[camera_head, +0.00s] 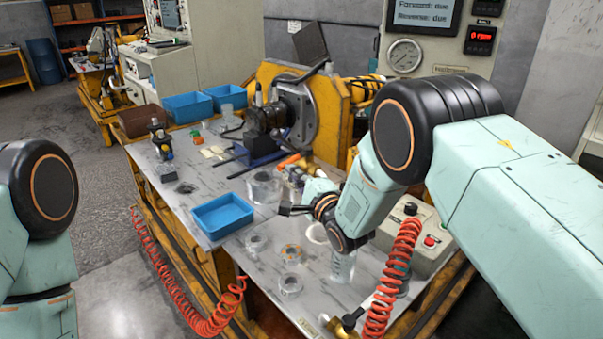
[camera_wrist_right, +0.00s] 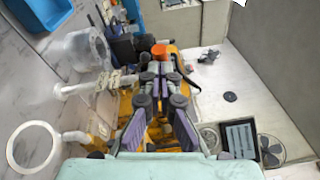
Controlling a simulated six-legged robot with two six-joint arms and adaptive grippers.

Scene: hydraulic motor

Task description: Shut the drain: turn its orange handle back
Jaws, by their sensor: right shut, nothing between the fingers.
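The orange handle (camera_head: 290,160) of the drain shows in the head view in front of the motor, at the back of the table. In the right wrist view an orange part (camera_wrist_right: 160,50), apparently this handle, lies just beyond my fingertips. My right gripper (camera_head: 297,172) points away toward the motor, close to the handle. It also shows in the right wrist view (camera_wrist_right: 160,68), its fingers shut with nothing between them. I cannot tell whether the tips touch the handle. The drain's body is mostly hidden by the fingers. My left gripper is out of view.
The motor (camera_head: 268,118) sits on a yellow stand (camera_head: 345,115) behind the handle. A clear cylinder (camera_head: 263,187) stands left of my right gripper. A blue tray (camera_head: 222,216) lies further left. A control box (camera_head: 420,232) with a red button stands at the right.

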